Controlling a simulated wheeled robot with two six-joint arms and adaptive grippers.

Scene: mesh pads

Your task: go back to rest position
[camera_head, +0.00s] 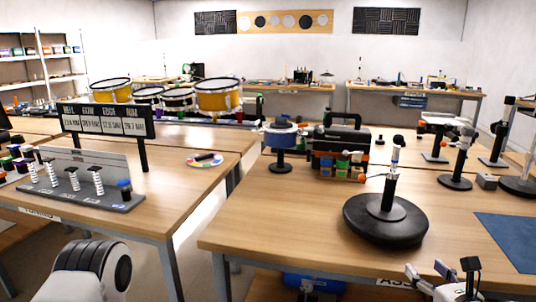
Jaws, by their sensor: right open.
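My right gripper (441,272) shows at the bottom edge, right of centre. Its fingers are spread and nothing is between them. It is in front of the right-hand table (290,215), near that table's front edge, and its lower part is cut off by the frame. A white and black rounded link, likely of my left arm, shows at the bottom left. My left gripper is not in view.
A black round-based stand (385,222) is on the right-hand table, with a blue mat (512,238) to its right. A black case (340,145) stands behind. The left table (180,205) holds a spring rack (85,190). A floor gap separates both tables.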

